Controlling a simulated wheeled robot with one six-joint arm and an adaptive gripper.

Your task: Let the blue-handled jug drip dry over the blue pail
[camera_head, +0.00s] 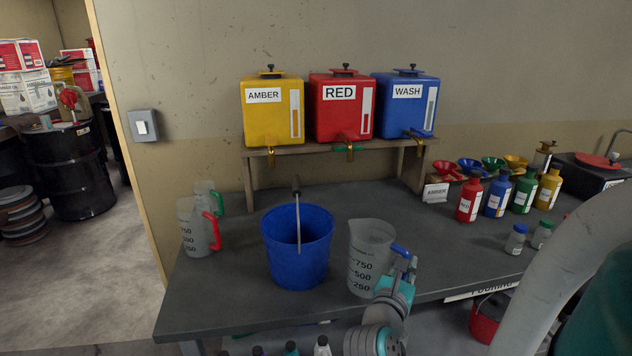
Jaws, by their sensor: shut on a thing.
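The blue-handled jug (368,261) is clear grey plastic with dark volume marks. It is upright beside the blue pail (297,252), to its right, near the bench's front edge. My gripper (402,265) is shut on the jug's blue handle, on the jug's right side. The gripper partly hides the jug's lower right, and I cannot tell whether its base touches the bench. The pail's floor is hidden.
Two more jugs, one red-handled (193,229) and one green-handled (205,196), stand left of the pail. Yellow (270,125), red (342,122) and blue WASH (405,118) tanks with taps sit on a shelf behind. Bottles (469,202) and funnels are at right.

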